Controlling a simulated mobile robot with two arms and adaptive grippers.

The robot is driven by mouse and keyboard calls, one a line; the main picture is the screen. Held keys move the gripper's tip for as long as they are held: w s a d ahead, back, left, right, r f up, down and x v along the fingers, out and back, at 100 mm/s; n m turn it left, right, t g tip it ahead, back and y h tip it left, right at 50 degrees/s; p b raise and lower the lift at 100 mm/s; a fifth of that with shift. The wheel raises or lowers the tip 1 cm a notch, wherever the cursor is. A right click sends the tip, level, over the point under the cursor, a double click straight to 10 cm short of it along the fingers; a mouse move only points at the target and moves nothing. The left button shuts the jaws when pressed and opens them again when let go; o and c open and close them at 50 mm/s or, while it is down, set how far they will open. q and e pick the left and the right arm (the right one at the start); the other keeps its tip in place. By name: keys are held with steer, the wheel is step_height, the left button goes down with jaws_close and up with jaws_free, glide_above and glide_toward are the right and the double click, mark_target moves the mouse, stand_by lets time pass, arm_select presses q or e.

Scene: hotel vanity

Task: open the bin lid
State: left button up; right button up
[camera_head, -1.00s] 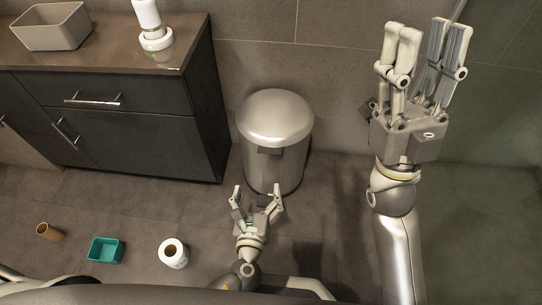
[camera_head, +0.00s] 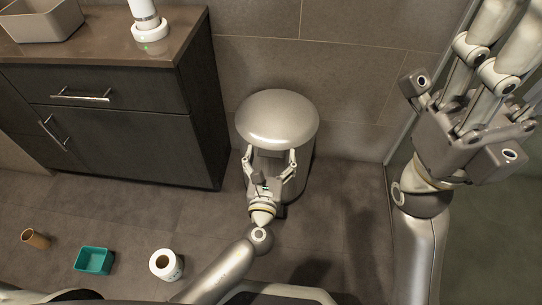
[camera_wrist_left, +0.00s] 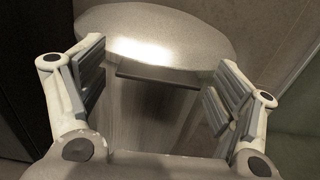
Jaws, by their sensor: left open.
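A silver bin (camera_head: 303,165) stands on the floor by the wall, its domed lid (camera_head: 277,115) down. In the left wrist view the lid (camera_wrist_left: 155,35) fills the top, and a dark tab (camera_wrist_left: 155,82) sticks out under its front rim. My left gripper (camera_head: 269,158) is open at the bin's front, just below the rim, with its fingers on either side of the tab. I cannot tell whether they touch the bin. My right gripper (camera_head: 485,75) is raised at the far right, away from the bin, its fingertips cut off by the frame.
A dark vanity cabinet (camera_head: 120,125) stands left of the bin, carrying a beige container (camera_head: 40,20) and a white dispenser (camera_head: 147,18). A brown cup (camera_head: 35,239), teal box (camera_head: 94,261) and paper roll (camera_head: 165,265) are on the floor. A glass panel (camera_head: 400,150) is at the right.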

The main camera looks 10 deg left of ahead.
arm_select(q)
steer(key=shift+w, duration=0.4)
steer(key=shift+c, duration=0.4)
steer(key=c, duration=1.8)
steer(key=o, duration=1.9)
steer(key=shift+s, duration=0.1)
steer(key=s, duration=1.2)
steer(key=shift+w, duration=0.1)
